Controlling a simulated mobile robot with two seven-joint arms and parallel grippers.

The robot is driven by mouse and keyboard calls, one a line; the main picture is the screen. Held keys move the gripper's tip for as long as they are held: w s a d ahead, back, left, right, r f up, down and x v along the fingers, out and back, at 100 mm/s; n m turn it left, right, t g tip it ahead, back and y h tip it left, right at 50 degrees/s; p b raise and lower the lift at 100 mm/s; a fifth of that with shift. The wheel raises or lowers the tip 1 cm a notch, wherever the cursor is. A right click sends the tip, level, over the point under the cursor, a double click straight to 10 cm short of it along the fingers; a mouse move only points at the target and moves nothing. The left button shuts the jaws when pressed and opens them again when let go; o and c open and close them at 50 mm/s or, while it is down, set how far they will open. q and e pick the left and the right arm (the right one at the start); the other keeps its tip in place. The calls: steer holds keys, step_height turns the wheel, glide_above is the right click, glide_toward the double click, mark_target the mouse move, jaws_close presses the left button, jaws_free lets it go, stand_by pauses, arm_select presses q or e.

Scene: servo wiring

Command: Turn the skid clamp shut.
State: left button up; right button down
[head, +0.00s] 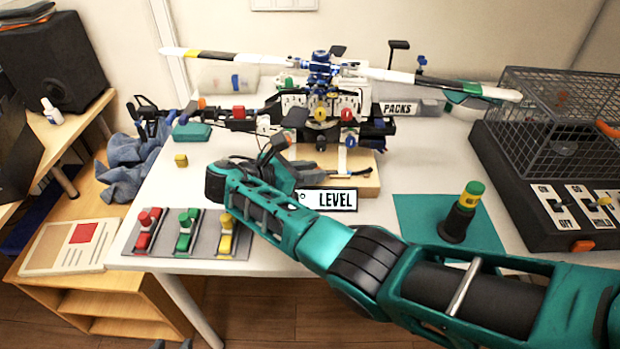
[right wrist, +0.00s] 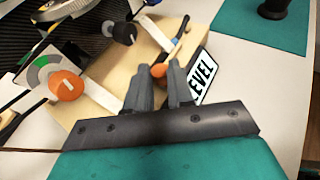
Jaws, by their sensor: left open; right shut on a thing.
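What appears to be the skid clamp, a dark lever with an orange end (right wrist: 158,71), is on the wooden board (right wrist: 197,12). My right gripper (right wrist: 163,68) has its grey fingers around the orange end, shut on it; the fingers hide part of it. In the head view, my right arm crosses from the lower right and the gripper (head: 313,172) is over the board, left of the dark lever (head: 350,173). The helicopter (head: 320,95) stands behind it.
A LEVEL plate (head: 326,199) is at the board's front. In the wrist view, another orange knob (right wrist: 66,86) sits beside a green-and-grey dial, and a black knob (right wrist: 120,32) is farther back. A switch panel (head: 205,243), a teal mat (head: 415,215) and a cage (head: 560,110) are around.

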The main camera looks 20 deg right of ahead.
arm_select(q)
steer(key=shift+s+f, duration=0.1)
steer(key=shift+f, duration=0.3)
arm_select(e)
steer(key=shift+d+f+g, duration=0.1)
steer(key=shift+f+g, duration=0.05)
steer(key=shift+g, duration=0.15)
steer(key=c, duration=1)
jaws_free()
arm_select(q)
steer(key=shift+r, duration=0.1)
